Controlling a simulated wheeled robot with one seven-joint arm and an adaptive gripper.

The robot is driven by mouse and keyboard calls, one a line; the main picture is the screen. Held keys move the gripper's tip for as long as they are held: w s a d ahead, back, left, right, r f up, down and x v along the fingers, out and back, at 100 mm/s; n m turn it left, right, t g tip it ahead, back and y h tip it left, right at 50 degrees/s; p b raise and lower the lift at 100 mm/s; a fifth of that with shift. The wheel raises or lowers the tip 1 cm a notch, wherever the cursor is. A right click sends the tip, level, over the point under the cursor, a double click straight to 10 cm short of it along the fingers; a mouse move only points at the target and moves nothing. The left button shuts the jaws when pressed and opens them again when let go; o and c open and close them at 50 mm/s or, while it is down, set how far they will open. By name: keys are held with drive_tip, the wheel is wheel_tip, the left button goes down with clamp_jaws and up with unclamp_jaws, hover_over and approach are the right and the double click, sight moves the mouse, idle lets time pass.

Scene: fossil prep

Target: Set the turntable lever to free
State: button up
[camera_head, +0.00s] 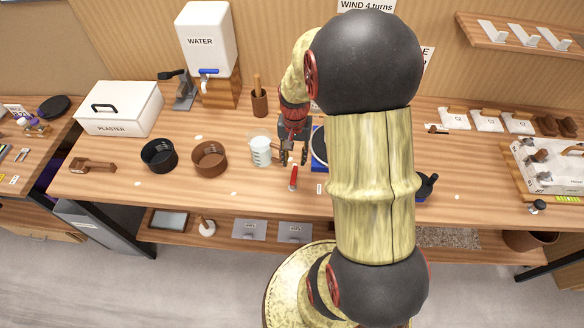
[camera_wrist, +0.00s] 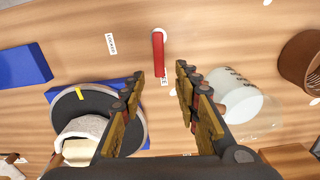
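The lever (camera_wrist: 158,55) is a short red bar on a round white pivot; in the head view the red lever (camera_head: 293,178) lies on the bench near its front. A LOCKED label (camera_wrist: 111,43) sits apart from it, to its left in the wrist view. Another label (camera_wrist: 165,80) at the lever's free end is partly hidden. The turntable (camera_wrist: 58,108), a dark disc over blue, carries a pale object; my arm hides much of it in the head view. My gripper (camera_wrist: 159,72) is open and empty, fingertips either side of the lever's free end in the wrist view; I see no contact.
A clear measuring beaker (camera_head: 261,151) stands close left of my gripper. A brown bowl (camera_head: 209,160) and a black bowl (camera_head: 158,156) stand further left. A blue block (camera_wrist: 22,66) lies beyond the turntable in the wrist view. Bench in front of the bowls is mostly clear.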

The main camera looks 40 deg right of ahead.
sight(295, 171)
wheel_tip(295, 171, down, 6)
drive_tip(key=shift+b, duration=0.35)
drive_tip(key=shift+c, duration=1.2)
clamp_jaws()
